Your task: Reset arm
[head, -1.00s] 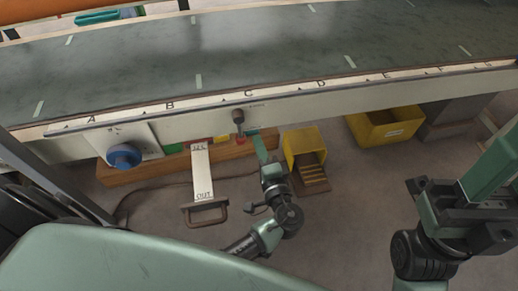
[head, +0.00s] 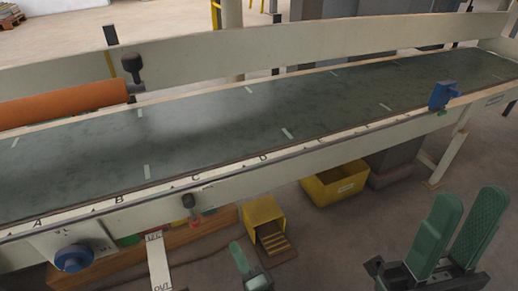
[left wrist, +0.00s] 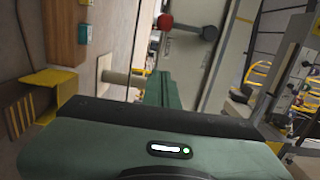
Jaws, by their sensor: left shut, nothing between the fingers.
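My left gripper (head: 236,247) is low in the head view, in front of the conveyor rail, with its green fingers together and nothing held. In the left wrist view its shut green fingers (left wrist: 164,88) point toward the pale rail. My right gripper (head: 462,222) is at the lower right, its two green fingers apart and empty. A black-knobbed lever (head: 188,203) on the rail's front is up and left of my left gripper, apart from it. The left wrist view shows a red knob (left wrist: 165,22) and a black knob (left wrist: 210,33).
The long conveyor (head: 230,120) crosses the view. A blue knob (head: 73,259) and a white slide marked OUT (head: 158,262) are at the lower left. Yellow bins (head: 262,209) (head: 335,185) stand below the rail. A blue clamp (head: 443,95) sits on the rail at right. An orange roller (head: 65,106) is at left.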

